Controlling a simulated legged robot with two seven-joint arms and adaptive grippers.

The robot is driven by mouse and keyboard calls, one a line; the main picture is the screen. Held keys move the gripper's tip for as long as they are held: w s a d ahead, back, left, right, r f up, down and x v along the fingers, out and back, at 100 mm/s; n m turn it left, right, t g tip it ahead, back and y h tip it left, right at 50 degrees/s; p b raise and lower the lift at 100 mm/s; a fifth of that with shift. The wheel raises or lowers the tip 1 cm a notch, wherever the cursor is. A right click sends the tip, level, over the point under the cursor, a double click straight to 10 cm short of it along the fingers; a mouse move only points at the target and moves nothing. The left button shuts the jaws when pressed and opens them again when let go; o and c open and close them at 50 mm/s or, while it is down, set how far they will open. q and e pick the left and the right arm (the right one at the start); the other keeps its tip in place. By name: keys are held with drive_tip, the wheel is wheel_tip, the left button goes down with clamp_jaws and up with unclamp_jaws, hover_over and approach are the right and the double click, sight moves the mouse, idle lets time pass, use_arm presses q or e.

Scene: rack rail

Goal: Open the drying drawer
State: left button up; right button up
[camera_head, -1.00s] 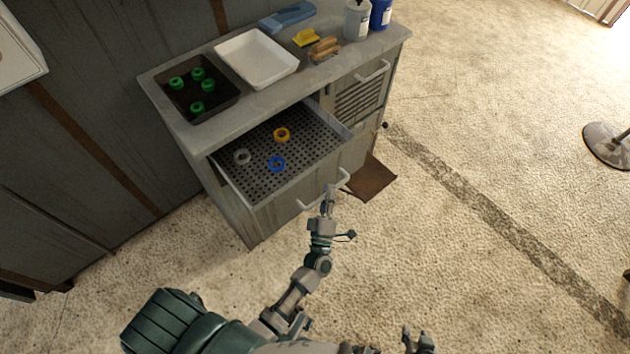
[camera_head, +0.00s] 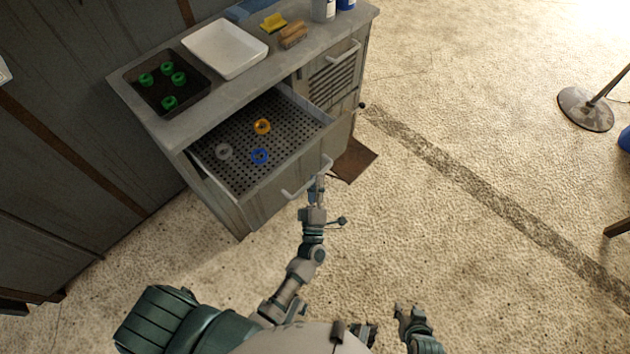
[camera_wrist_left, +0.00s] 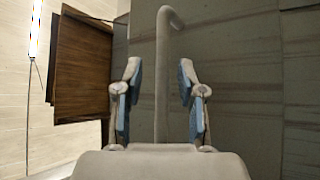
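The drying drawer (camera_head: 222,184) is pulled well out of the grey cabinet. Its perforated floor holds an orange ring (camera_head: 262,126), a blue ring (camera_head: 259,156) and a grey ring (camera_head: 224,151). A pale bar handle (camera_head: 292,194) is on its front. My left gripper (camera_head: 319,180) is at the right part of this handle. In the left wrist view, its blue-padded fingers are apart, with the handle bar (camera_wrist_left: 162,85) between them and gaps visible on both sides. My right gripper (camera_head: 411,311) is low in the head view, open and empty, away from the cabinet.
The countertop (camera_head: 190,118) bears a black tray (camera_head: 137,78) with several green rings, a white tray (camera_head: 250,68), a yellow item, a brush and bottles. A slatted cabinet door (camera_head: 331,84) is right of the drawer. A stand base (camera_head: 585,109) is far right. Floor between is clear.

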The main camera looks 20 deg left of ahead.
use_arm(q)
drive_tip(key=v, duration=1.2)
drive_tip(key=shift+a+f, duration=0.1)
drive_tip(key=shift+a, duration=0.05)
